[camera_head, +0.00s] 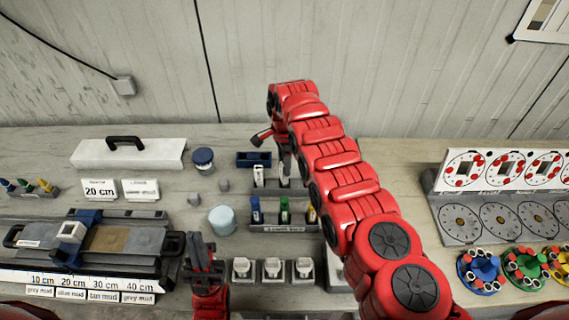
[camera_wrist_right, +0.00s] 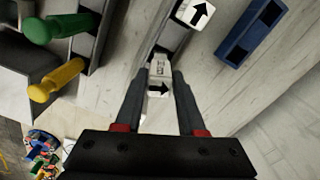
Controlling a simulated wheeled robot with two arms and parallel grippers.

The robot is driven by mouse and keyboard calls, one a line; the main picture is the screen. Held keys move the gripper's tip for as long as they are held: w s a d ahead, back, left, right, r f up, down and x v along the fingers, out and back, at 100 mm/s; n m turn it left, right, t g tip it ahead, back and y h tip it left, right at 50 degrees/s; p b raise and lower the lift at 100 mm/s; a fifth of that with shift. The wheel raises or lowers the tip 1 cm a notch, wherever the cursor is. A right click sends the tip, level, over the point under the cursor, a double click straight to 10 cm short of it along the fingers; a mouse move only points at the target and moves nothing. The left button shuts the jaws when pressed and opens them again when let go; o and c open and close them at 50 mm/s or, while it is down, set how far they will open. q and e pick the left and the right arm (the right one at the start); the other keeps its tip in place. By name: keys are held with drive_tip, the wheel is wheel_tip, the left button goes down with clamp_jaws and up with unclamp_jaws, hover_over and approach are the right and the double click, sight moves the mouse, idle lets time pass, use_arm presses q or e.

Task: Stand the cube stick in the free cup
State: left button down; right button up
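A white stick with a black arrow and small print (camera_wrist_right: 160,82) is between the fingertips of my right gripper (camera_wrist_right: 162,85) in the right wrist view. The fingers lie close along both its sides; whether they press on it is unclear. A second white arrow stick (camera_wrist_right: 195,12) stands beside it; in the head view a white stick (camera_head: 259,177) stands in a dark rack, left of the right gripper (camera_head: 284,155). A dark blue holder (camera_head: 254,159), also in the wrist view (camera_wrist_right: 252,30), looks empty. My left gripper (camera_head: 204,262) is at the front, apart, with its fingers spread and empty.
A rack with blue (camera_head: 255,211), green (camera_head: 285,211) and yellow handles stands in front of the arrow sticks. Several white cubes in grey holders (camera_head: 273,270) are nearer. A pale blue round pot (camera_head: 221,220) and a blue-lidded jar (camera_head: 203,160) stand left.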

drive_tip(key=o, duration=0.3)
drive_tip(key=shift+r, duration=0.1)
drive_tip(key=shift+r, duration=0.2)
drive_tip(key=shift+w+r+p, duration=0.1)
drive_tip(key=shift+r+p, duration=0.3)
drive_tip(key=shift+r, duration=0.1)
wheel_tip(320, 180, up, 11)
drive_tip(key=b, duration=0.3)
drive_tip(key=shift+f, duration=0.1)
